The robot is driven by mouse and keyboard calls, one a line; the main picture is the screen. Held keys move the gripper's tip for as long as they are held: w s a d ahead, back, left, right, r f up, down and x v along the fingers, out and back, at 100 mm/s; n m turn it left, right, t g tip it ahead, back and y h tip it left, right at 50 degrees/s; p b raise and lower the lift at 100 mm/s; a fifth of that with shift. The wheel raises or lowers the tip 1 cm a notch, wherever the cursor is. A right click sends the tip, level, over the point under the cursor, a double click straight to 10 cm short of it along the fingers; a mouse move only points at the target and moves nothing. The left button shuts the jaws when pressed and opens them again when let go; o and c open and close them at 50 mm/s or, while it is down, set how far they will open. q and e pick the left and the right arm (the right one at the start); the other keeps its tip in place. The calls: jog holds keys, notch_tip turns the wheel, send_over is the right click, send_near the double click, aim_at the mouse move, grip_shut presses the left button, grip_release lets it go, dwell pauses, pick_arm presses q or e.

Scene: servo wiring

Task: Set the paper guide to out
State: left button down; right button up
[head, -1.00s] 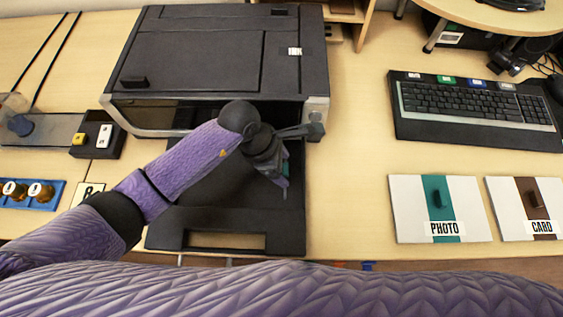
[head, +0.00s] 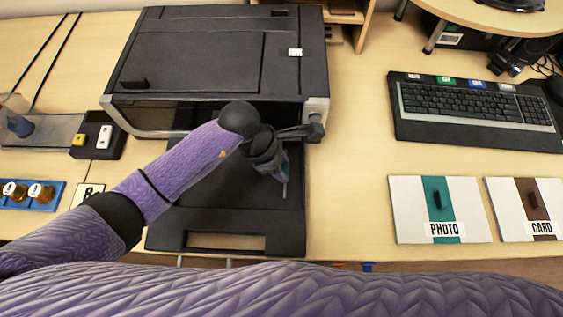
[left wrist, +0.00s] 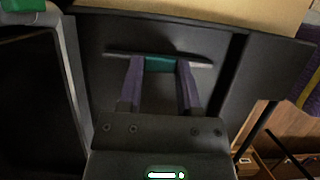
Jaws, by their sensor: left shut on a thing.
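The printer (head: 215,55) stands at the back with its black tray (head: 190,217) pulled out at the front. My left gripper (left wrist: 160,75) reaches down over the right part of the tray and is shut on the teal paper guide (left wrist: 160,64). In the left wrist view the guide's teal middle sits between my two fingers, with a thin dark bar running out to both sides. In the head view my left gripper (head: 280,174) mostly hides the guide. My right gripper is not in view.
A keyboard (head: 475,115) lies at the right. White boards marked PHOTO (head: 408,205) and CARD (head: 503,205) lie in front of it. A small switch box (head: 115,145) and a blue holder (head: 52,200) are at the left.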

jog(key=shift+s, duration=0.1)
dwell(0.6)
pick_arm(q)
jog(key=shift+d, duration=0.1)
jog(key=d, duration=0.2)
jog(key=shift+d+b, duration=0.3)
jog(key=shift+d, duration=0.1)
jog(key=shift+c, duration=1.4)
grip_release()
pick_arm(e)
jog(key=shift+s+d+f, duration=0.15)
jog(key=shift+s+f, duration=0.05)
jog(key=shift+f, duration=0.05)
pick_arm(q)
jog(key=shift+a+r, duration=0.1)
jog(key=p+v, duration=0.3)
jog(key=v, duration=0.6)
jog(key=shift+a+r+p, duration=0.15)
jog(key=shift+r+p, duration=0.15)
jog(key=shift+r, duration=0.05)
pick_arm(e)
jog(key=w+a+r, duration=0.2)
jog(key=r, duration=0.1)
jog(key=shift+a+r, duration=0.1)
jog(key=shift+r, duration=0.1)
